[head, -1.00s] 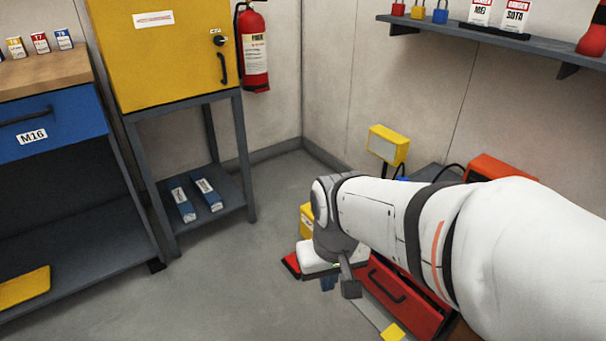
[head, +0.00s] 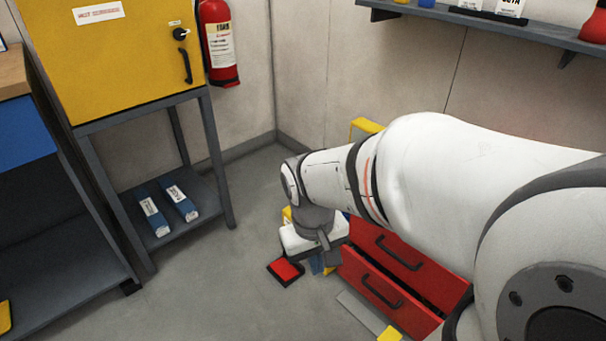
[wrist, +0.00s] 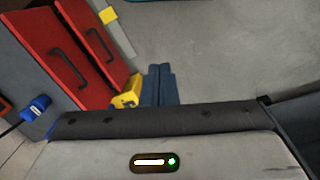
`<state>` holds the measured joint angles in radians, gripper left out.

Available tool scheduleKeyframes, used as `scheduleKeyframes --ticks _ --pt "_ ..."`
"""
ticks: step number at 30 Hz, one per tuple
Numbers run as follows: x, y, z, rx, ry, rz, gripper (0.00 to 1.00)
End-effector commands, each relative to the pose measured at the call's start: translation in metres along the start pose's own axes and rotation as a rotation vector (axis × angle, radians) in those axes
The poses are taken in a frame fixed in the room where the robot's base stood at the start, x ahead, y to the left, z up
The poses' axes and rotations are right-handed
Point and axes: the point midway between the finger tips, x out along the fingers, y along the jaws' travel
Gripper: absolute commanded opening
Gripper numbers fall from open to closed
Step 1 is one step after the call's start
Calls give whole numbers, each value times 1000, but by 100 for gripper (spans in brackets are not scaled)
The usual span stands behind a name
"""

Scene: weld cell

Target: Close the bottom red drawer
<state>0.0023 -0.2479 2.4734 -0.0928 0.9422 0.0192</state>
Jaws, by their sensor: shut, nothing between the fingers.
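The bottom red drawer (head: 372,291) is in the lower right of the head view, below another red drawer (head: 398,248). Both have dark bar handles. The bottom drawer's front stands out past the upper one, with a dark gap between them. In the wrist view the bottom drawer (wrist: 88,30) is the right one of two red fronts at upper left. My gripper (head: 318,265) is shut and empty, pointing down to the left of the drawers in the head view. Its blue fingers (wrist: 158,82) lie together in the wrist view. My arm hides part of the cabinet.
A red-and-black pad (head: 286,271) lies on the floor beside my gripper. A yellow object (wrist: 127,92) shows near the fingers. A yellow piece (head: 389,334) is on the floor before the drawers. A yellow cabinet (head: 110,55) on a stand is at left.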

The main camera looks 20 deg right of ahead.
Motion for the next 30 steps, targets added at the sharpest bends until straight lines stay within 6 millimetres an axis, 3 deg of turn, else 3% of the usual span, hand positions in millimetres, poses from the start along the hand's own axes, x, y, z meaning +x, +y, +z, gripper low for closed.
scheduleKeyframes --ticks 18,26,30 --pt "128 87 -39 -435 -741 606 0" --pt "193 111 -68 -693 -933 887 0" --pt "236 116 -82 -853 -994 1035 0"
